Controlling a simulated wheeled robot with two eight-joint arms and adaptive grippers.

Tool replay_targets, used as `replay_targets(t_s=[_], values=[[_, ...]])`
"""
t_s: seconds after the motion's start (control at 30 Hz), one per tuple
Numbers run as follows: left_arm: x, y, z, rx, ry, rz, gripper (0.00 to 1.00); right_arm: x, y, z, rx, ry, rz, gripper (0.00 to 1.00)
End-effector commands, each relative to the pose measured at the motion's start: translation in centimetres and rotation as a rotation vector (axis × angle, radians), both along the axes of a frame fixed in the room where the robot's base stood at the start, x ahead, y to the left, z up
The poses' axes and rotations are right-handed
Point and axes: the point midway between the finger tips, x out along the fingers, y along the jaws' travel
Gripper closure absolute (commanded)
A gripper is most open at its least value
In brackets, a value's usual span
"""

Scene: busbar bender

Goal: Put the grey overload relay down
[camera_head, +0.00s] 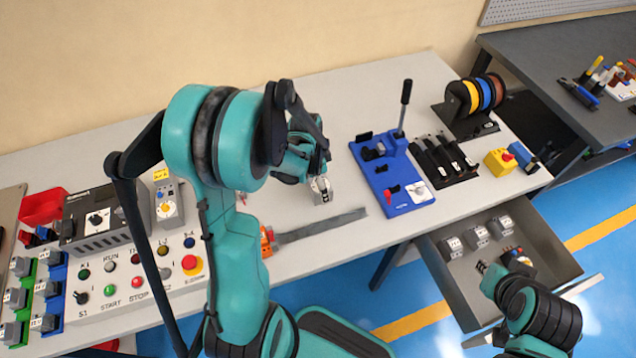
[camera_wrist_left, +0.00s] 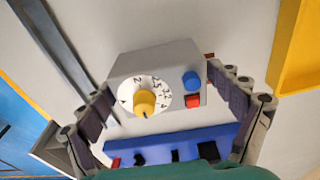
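The grey overload relay (camera_wrist_left: 160,75) sits between the fingers of my left gripper (camera_wrist_left: 168,108) in the left wrist view, with a yellow dial, a blue button and a red button on its face. Both fingers appear to press its sides. A blue band with dark and red parts shows below it; I cannot tell whether it belongs to the relay. In the head view the relay (camera_head: 322,196) shows small below the left gripper (camera_head: 318,184), over the table; its underside is hidden. My right gripper (camera_head: 500,262) is over the open drawer; its finger opening is unclear.
A blue bender (camera_head: 402,196) with an upright lever stands right of my left gripper. A metal strip (camera_head: 320,225) lies near the front edge. A control panel (camera_head: 135,290) stands left. The open drawer (camera_head: 470,300) holds several grey modules (camera_head: 477,236).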

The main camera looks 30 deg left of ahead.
Motion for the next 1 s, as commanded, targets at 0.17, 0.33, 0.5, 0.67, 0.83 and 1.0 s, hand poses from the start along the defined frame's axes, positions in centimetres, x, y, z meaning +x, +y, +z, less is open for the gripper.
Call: replay_targets(t_s=[0.17,0.33,0.5,0.67,0.83,1.0], values=[[0.0,0.0,0.1,0.0,0.0,0.0,0.01,0.0,0.0,0.1,0.0,0.0,0.0,0.82],[0.0,0.0,0.1,0.0,0.0,0.0,0.01,0.0,0.0,0.1,0.0,0.0,0.0,0.82],[-0.1,0.1,1.8,0.0,0.0,0.0,0.01,0.0,0.0,1.1,0.0,0.0,0.0,0.82],[-0.5,0.4,5.4,0.0,0.0,0.0,0.01,0.0,0.0,2.5,0.0,0.0,0.0,0.82],[-0.8,0.6,9.1,0.0,0.0,0.0,0.01,0.0,0.0,3.8,0.0,0.0,0.0,0.82],[-1.0,0.9,11.4,0.0,0.0,0.001,0.01,0.0,0.0,4.6,0.0,0.0,0.0,0.82]])
